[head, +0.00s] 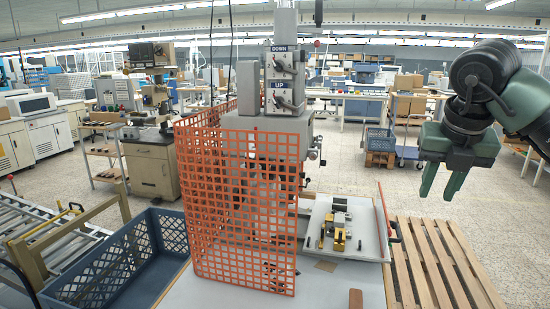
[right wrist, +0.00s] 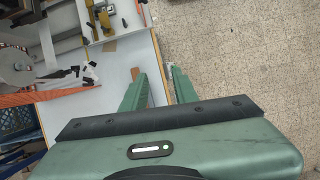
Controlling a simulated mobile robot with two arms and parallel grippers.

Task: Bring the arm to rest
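My right gripper (head: 441,194) hangs in the air at the right of the head view, above the floor and beyond the wooden pallet. Its two green fingers point down with a gap between them, and nothing is held. In the right wrist view the gripper (right wrist: 160,90) also shows its fingers apart and empty, with the table edge and speckled floor below. My left gripper is not in view.
An orange mesh guard (head: 243,201) stands around the grey press (head: 284,85). A white table (head: 213,290) carries a brass fixture (head: 338,231). A blue crate (head: 115,262) is at left, a wooden pallet (head: 440,262) at right. Open floor surrounds the right gripper.

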